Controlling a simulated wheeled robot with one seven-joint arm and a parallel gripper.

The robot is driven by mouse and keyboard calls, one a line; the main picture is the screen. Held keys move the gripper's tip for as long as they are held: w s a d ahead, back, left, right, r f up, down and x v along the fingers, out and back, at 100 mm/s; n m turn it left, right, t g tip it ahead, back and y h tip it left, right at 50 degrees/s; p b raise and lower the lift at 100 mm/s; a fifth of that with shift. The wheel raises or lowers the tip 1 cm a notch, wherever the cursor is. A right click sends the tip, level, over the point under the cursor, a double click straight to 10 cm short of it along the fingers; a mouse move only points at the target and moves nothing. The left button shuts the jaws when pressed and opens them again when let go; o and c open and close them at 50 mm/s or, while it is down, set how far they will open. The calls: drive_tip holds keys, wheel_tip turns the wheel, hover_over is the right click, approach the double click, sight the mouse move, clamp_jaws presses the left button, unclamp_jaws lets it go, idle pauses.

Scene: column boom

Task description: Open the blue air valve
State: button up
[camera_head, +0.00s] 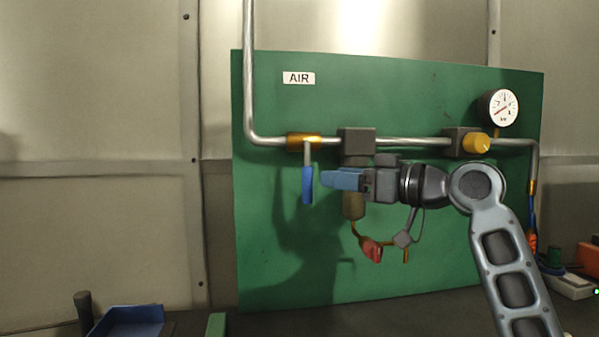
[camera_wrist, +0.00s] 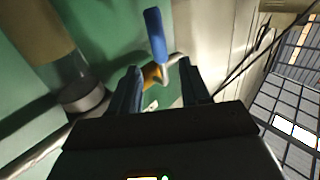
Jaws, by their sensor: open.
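The blue air valve handle (camera_head: 307,186) hangs straight down from a brass valve body (camera_head: 304,141) on the metal pipe, below the AIR label. My gripper (camera_head: 326,180) is just right of the handle in the head view, its blue fingers pointing left at it. In the wrist view, the handle (camera_wrist: 155,36) shows beyond the gap between the two open fingers (camera_wrist: 162,82). The brass body (camera_wrist: 152,73) shows between them. The gripper holds nothing. I cannot tell whether a finger touches the handle.
A green board (camera_head: 275,240) carries the pipe, a grey filter block (camera_head: 357,142), a yellow knob (camera_head: 476,143) and a pressure gauge (camera_head: 498,108). A red-handled fitting (camera_head: 371,250) hangs below. A blue tray (camera_head: 128,321) sits at lower left. The space left of the handle is clear.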

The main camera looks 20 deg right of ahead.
sight(312, 174)
drive_tip(key=shift+p+x, duration=0.7)
drive_tip(key=shift+x, duration=3.2)
drive_tip(key=shift+c, duration=0.4)
clamp_jaws()
